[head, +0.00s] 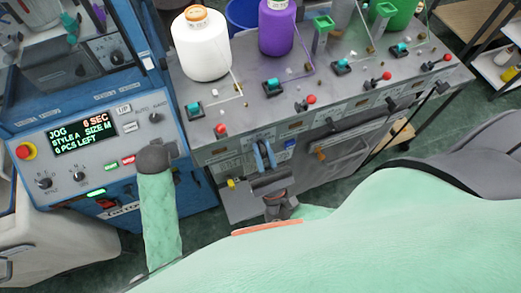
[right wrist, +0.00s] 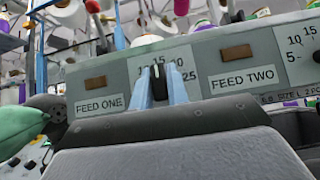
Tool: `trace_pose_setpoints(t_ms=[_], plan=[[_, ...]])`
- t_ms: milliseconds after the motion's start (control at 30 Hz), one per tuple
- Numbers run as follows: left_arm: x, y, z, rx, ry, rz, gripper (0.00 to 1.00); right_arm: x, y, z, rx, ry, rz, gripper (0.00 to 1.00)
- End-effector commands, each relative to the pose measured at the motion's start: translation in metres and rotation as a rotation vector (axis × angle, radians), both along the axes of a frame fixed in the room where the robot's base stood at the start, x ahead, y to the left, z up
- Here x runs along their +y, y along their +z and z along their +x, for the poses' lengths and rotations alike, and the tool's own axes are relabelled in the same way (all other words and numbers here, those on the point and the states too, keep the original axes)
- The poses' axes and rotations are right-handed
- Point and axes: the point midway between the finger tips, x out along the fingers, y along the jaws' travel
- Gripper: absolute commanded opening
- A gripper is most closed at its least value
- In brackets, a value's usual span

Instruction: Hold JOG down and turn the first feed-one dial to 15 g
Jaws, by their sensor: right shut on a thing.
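The feed-one dial (right wrist: 158,82) is a black knob below the FEED ONE scale in the right wrist view. My right gripper (right wrist: 160,92) has its two blue fingers shut on it from either side. In the head view the right gripper (head: 264,155) is at the front of the grey machine. My left gripper (head: 155,157), dark grey on a mint-green sleeve, is against the right part of the blue control panel. Its fingertips and the JOG button are hidden. The display (head: 85,133) reads JOG, 0 SEC.
A white yarn cone (head: 202,48) and a purple one (head: 277,28) stand on the grey machine. Red-knobbed levers (head: 221,129) line its front edge. The FEED TWO scale (right wrist: 301,42) is right of feed one. A pale bin (head: 45,235) stands at lower left.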

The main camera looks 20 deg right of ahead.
Motion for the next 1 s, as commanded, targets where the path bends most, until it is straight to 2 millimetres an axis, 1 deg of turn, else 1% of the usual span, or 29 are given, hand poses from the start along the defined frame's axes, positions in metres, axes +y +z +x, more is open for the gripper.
trace_pose_setpoints(t_ms=[367, 400, 500, 833, 1000], plan=[[0.000, -0.001, 0.000, 0.001, 0.001, 0.001, 0.00, 0.000, -0.001, 0.000, 0.000, -0.001, -0.006, 0.00], [0.000, -0.001, 0.000, 0.001, 0.001, 0.001, 0.00, 0.000, -0.001, 0.000, 0.000, -0.001, -0.006, 0.18], [0.000, -0.001, 0.000, 0.001, 0.001, 0.001, 0.00, 0.000, -0.001, 0.000, 0.000, 0.000, -0.006, 0.37], [0.000, -0.001, 0.000, 0.001, 0.001, 0.001, 0.00, 0.000, -0.002, -0.001, 0.001, 0.000, -0.006, 0.37], [0.000, -0.001, 0.000, 0.001, 0.001, 0.001, 0.00, 0.000, -0.015, -0.013, 0.004, 0.000, -0.007, 0.37]])
